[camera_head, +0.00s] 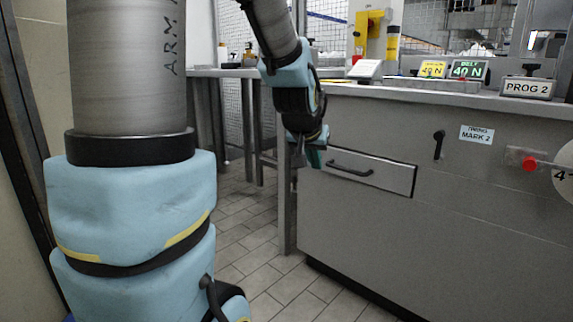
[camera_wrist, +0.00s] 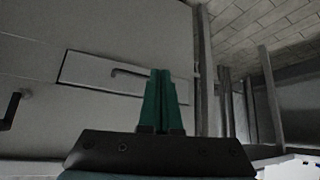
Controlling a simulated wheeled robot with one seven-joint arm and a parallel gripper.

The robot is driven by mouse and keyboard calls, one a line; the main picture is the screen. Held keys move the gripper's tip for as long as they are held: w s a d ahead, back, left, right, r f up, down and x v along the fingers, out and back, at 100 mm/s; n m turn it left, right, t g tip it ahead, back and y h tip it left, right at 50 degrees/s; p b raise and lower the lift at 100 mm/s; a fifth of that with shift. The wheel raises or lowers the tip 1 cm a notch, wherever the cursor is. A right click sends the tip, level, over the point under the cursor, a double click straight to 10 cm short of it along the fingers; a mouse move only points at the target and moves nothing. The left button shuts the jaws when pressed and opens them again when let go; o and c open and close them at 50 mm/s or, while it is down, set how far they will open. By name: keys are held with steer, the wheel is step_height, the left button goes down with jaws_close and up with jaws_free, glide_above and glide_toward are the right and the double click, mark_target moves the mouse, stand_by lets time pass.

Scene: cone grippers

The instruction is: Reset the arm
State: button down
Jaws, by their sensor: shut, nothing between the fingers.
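My gripper (camera_head: 315,157) hangs at the end of my blue-padded arm, in front of the left end of the grey cabinet (camera_head: 450,200). In the wrist view its two green fingers (camera_wrist: 161,75) are together and hold nothing. The cabinet's drawer (camera_head: 390,174) with a black handle (camera_head: 350,170) is closed, just right of my gripper in the head view. The drawer also shows behind the fingers in the wrist view (camera_wrist: 90,75). I cannot tell the exact gap between gripper and cabinet.
A black lever (camera_head: 438,145) and a red knob (camera_head: 529,164) are on the cabinet front. Signs, including PROG 2 (camera_head: 527,88), stand on its top. A table (camera_head: 225,72) with small bottles stands behind on the left. Tiled floor (camera_head: 265,270) is clear before the cabinet.

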steer(key=s+a+f+n+g+y+p, duration=0.1)
steer(key=s+a+f+n+g+p, duration=0.15)
steer(key=s+a, duration=0.45)
steer(key=s+a+f+n+g+y+p, duration=0.1)
steer(key=s+a+f+g+y+p, duration=0.1)
steer(key=s+a+f+g, duration=0.4)
step_height(320, 180, up, 38)
steer(key=s+t+p, duration=0.1)
steer(key=t+p, duration=0.1)
steer(key=p, duration=3.4)
steer(key=shift+a+r+t, duration=0.25)
steer(key=shift+a+t, duration=0.05)
steer(key=shift+t, duration=0.05)
steer(key=shift+m, duration=0.25)
